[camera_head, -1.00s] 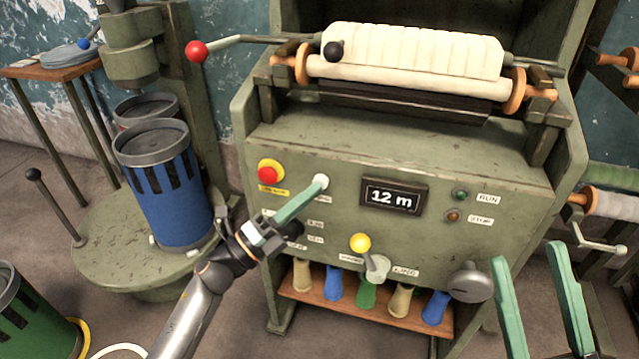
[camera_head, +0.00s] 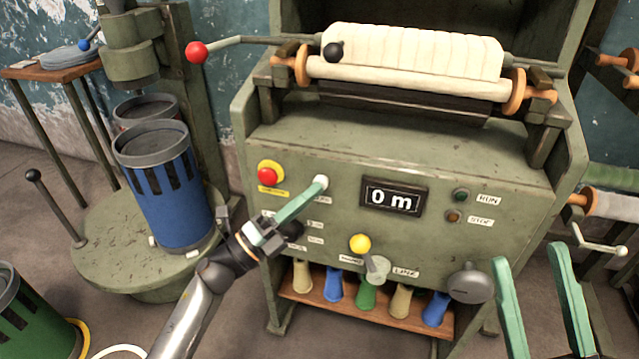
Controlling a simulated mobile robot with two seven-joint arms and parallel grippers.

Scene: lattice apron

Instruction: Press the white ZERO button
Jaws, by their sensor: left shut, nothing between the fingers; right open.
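The white button (camera_head: 321,181) sits on the sloped front panel of the green machine (camera_head: 420,150), left of the display. My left gripper (camera_head: 314,188) is shut and empty, with its fingertips at the white button. They appear to touch it and cover part of it and of its label. The display (camera_head: 393,198) reads "0 m". My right gripper (camera_head: 528,252) is open and empty at the lower right, in front of the machine.
A red button (camera_head: 267,176) on a yellow base is left of the white one. A yellow-knobbed lever (camera_head: 360,243) and a grey round knob (camera_head: 470,283) stand out lower on the panel. A roll of cream cloth (camera_head: 410,55) lies on top. A blue can (camera_head: 163,185) stands at left.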

